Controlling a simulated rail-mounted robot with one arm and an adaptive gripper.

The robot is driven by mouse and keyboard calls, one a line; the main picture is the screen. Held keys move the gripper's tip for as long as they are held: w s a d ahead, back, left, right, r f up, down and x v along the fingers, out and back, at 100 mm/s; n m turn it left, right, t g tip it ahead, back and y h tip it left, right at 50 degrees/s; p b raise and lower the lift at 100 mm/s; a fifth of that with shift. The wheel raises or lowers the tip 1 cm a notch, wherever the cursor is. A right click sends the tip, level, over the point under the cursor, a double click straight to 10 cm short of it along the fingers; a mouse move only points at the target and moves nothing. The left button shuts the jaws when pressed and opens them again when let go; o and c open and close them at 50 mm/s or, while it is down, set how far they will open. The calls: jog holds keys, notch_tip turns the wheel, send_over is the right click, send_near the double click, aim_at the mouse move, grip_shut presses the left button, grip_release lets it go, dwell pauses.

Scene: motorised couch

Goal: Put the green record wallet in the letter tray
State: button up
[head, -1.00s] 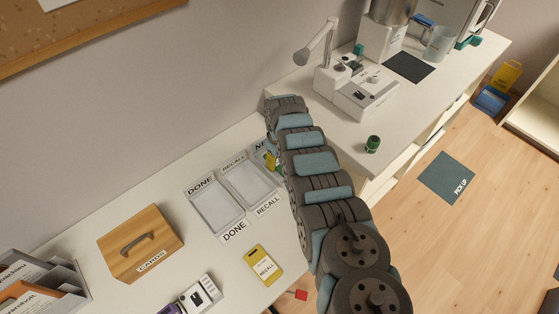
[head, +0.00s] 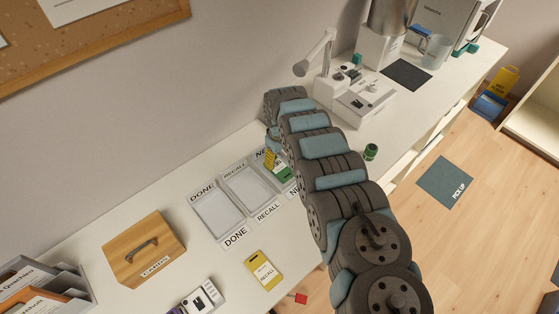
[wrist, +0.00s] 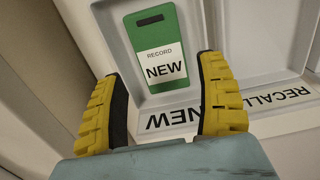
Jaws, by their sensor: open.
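The green record wallet (wrist: 178,76), with a white label reading RECORD NEW, lies in the pale tray marked NEW (wrist: 215,20). It also shows in the head view (head: 284,174), partly hidden by my arm and gripper. My gripper (wrist: 160,78) has yellow fingers with dark pads. They are spread wide, with nothing held, on either side of the wallet's near end in the wrist view. In the head view my gripper (head: 271,160) is over the NEW tray. The exact gap between fingertips and wallet cannot be told.
Empty trays marked RECALL (head: 246,188) and DONE (head: 216,214) stand to the left of the NEW tray. A yellow RECALL wallet (head: 263,270) lies in front. A wooden CARDS box (head: 144,248) stands further left. A desk device (head: 362,100) and green jar (head: 371,151) are to the right.

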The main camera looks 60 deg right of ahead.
aim_at(279, 168)
notch_tip(279, 168, up, 6)
jog(key=shift+p, duration=0.3)
jog(key=shift+r, duration=0.15)
dwell(0.6)
